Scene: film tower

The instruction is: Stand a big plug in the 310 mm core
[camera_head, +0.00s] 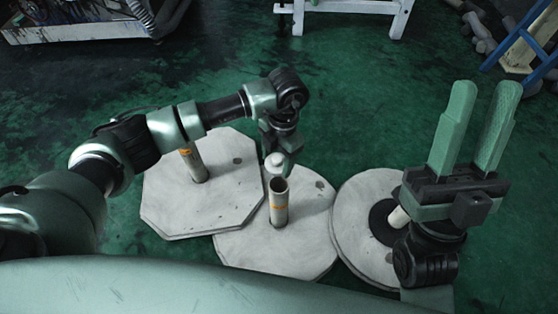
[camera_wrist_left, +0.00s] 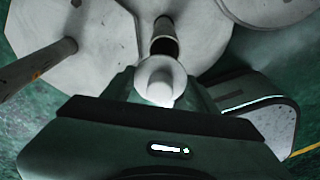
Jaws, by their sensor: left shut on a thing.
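My left gripper (camera_head: 277,152) points down and is shut on a white plug (camera_head: 274,164), which has a rounded white body. In the left wrist view the plug (camera_wrist_left: 160,82) sits between the fingers. Below it stands an upright pale core (camera_head: 279,207) with an orange label and an open dark top; the plug appears just above and behind its rim, apart from it. The same core (camera_wrist_left: 165,38) shows beyond the plug in the left wrist view. I cannot read which core is 310 mm. My right gripper (camera_head: 484,95) is open and empty, fingers pointing up.
Another upright core (camera_head: 193,163) with an orange label stands on the left octagonal board (camera_head: 165,205). The middle board (camera_head: 240,245) bears the core below the plug. A round board (camera_head: 355,190) at right carries a black ring (camera_head: 380,222) and a pale core, partly hidden by my right arm.

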